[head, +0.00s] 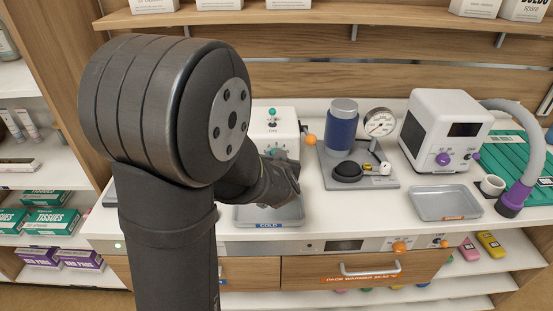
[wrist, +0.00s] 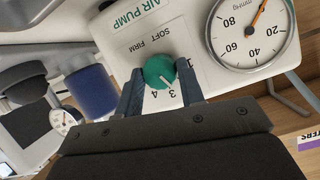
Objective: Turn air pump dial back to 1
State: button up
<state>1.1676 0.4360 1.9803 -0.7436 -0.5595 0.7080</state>
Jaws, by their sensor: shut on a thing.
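A round gauge (wrist: 250,30) with an orange needle is on the same face. In the head view the pump (head: 273,118) stands behind my arm, which hides much of its front and the gripper's tips.
A metal tray labelled COLD (head: 250,217) lies below my wrist. To the right stand a blue cylinder (head: 342,125) with a dial gauge (head: 380,123), a white machine (head: 440,130) with purple knobs and a grey hose, and another tray (head: 446,203).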

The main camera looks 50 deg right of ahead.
jog(key=n+g+h, duration=0.1)
jog(key=n+h, duration=0.1)
jog(key=n, duration=0.2)
jog(key=n+g+h, duration=0.1)
jog(key=n+h, duration=0.1)
jog(key=n, duration=0.1)
jog(key=shift+w+a+f+n+g, duration=0.15)
jog(key=shift+w+a+n+g, duration=0.05)
jog(key=shift+n+g, duration=0.2)
dwell(0.4)
dwell(0.6)
jog(key=o, duration=1)
jog(key=v, duration=1.7)
jog(key=shift+a+f, duration=0.3)
jog(key=shift+a, duration=0.05)
jog(key=shift+d, duration=0.1)
